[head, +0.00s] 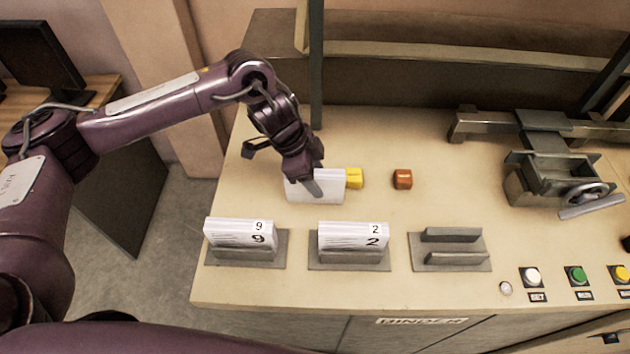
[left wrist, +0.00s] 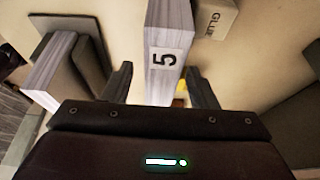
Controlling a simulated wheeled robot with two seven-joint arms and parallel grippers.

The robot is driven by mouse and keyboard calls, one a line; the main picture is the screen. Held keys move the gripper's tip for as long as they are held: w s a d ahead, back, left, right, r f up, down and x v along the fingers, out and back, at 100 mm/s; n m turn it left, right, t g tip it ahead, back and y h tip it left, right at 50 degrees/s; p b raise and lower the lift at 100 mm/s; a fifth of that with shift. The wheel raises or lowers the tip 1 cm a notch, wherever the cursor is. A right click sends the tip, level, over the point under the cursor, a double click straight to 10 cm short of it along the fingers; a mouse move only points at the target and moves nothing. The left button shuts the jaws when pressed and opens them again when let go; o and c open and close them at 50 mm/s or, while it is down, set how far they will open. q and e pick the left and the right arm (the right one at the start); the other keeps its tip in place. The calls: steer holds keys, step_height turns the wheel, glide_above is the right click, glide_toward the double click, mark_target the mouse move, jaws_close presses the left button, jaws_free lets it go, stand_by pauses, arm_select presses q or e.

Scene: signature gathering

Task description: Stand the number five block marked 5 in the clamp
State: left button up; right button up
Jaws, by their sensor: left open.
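The number five block (head: 325,190) is a white block of stacked sheets on the table, behind the two filled holders. Its 5 label shows in the left wrist view (left wrist: 163,60). My left gripper (head: 312,180) is open, with one finger on each side of the block; I cannot tell whether they touch it. A grey clamp holder (head: 450,260) with two upright bars stands empty at the front. Two like holders carry a block marked 9 (head: 241,233) and a block marked 2 (head: 353,236). My right gripper is out of view.
A yellow block (head: 355,178) sits close to the five block's right, and an orange-brown block (head: 402,179) lies beyond it. A metal vice with a handwheel (head: 545,180) stands at the right. Buttons (head: 577,277) line the front right. The table between is clear.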

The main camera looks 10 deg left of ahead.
arm_select(q)
steer(key=shift+f, duration=0.25)
stand_by(0.6)
jaws_close()
